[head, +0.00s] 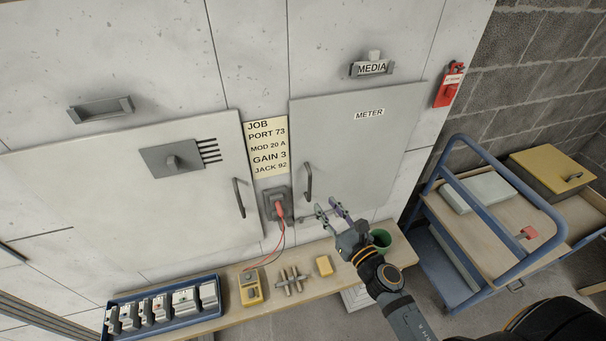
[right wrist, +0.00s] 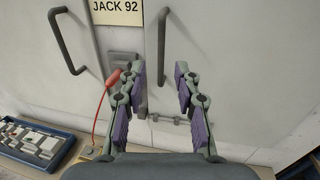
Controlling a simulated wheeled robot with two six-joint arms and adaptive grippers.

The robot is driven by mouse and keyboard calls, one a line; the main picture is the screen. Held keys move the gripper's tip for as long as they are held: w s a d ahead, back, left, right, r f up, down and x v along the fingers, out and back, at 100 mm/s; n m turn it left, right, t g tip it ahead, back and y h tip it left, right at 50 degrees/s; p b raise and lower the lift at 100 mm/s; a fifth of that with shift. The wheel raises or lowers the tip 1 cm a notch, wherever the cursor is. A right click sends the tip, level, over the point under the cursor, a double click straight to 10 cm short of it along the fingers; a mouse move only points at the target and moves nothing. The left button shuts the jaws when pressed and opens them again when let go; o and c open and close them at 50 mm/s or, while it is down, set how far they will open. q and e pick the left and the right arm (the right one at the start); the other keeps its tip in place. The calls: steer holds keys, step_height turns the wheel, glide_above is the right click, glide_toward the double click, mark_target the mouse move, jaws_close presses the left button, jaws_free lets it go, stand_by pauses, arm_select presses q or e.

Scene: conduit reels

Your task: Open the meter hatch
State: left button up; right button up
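The meter hatch (head: 355,140) is a flat grey door labelled METER, and it looks closed. Its dark vertical handle (head: 308,182) is on the hatch's left side; in the right wrist view the handle (right wrist: 162,45) stands ahead, between the lines of my fingers. My right gripper (head: 330,208) is open and empty, below and a little right of the handle in the head view. Its two purple-padded fingers (right wrist: 161,85) show apart in the right wrist view. The handle looks apart from the fingers. My left gripper is not in view.
A grey socket (head: 277,204) with a red plug and cable sits left of the handle. A wooden shelf (head: 232,320) below holds a blue tray of modules, a yellow meter, metal pieces and a green cup (head: 380,239). A blue trolley (head: 470,215) stands at right.

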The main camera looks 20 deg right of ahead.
steer(key=p, duration=0.4)
glide_above(309, 201)
steer(key=shift+w+d, duration=0.15)
steer(key=shift+w, duration=0.15)
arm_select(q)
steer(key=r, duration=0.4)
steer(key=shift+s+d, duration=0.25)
arm_select(e)
jaws_close()
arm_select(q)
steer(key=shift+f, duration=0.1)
